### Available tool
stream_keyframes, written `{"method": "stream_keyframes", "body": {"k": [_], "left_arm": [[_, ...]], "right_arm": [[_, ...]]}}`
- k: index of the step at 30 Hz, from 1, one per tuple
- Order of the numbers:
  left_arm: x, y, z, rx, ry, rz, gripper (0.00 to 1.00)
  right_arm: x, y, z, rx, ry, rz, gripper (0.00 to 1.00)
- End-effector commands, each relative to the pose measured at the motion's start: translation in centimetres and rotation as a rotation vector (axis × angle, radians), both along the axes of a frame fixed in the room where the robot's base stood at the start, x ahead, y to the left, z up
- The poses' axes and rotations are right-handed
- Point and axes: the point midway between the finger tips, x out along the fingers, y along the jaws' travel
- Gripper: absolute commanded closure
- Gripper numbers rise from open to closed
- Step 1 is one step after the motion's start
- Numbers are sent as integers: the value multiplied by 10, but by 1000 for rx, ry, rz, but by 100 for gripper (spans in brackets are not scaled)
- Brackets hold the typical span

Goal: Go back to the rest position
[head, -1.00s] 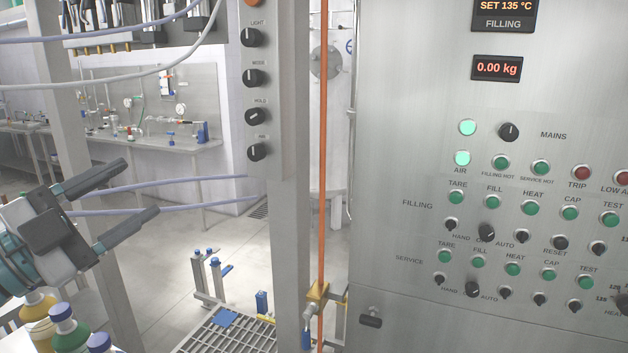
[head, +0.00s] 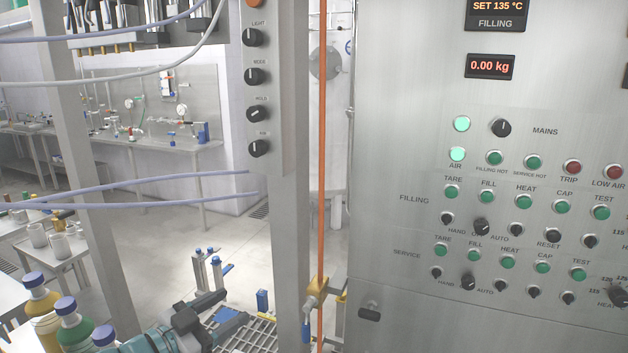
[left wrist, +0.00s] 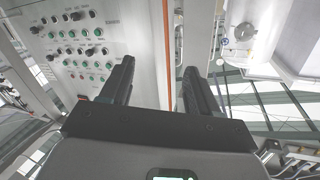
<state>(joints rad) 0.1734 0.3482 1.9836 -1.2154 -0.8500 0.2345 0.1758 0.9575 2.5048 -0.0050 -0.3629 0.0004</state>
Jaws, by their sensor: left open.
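My left gripper (head: 234,306) is low in the head view, left of the grey post, in front of the floor grating. Its two dark fingers are apart with nothing between them. In the left wrist view the same gripper (left wrist: 158,65) shows its fingers spread, with the orange vertical pipe (left wrist: 167,50) seen beyond the gap. The control panel (head: 420,120) stands to the right of the gripper, and no contact shows. My right gripper is in neither view.
A grey post (head: 293,200) with black knobs stands between the gripper and the panel. Capped bottles (head: 75,330) stand at lower left. Cups (head: 60,245) sit on a side table. Pale hoses (head: 130,190) cross the left side. Open floor lies behind.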

Motion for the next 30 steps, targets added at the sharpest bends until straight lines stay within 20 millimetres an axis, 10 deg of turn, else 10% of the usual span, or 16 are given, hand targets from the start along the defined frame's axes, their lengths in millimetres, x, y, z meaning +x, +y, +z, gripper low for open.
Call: {"method": "stream_keyframes", "body": {"k": [8, 15, 21, 30], "left_arm": [[-49, -41, -231, -171, 663, 175, 39], [-180, -58, -372, -159, 1251, 391, 39], [-274, -50, -404, -103, 1590, 577, 39], [-293, -45, -406, -68, 1671, 615, 42]], "right_arm": [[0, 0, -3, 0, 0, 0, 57], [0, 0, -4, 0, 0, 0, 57], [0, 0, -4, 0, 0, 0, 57], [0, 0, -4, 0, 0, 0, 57]]}}
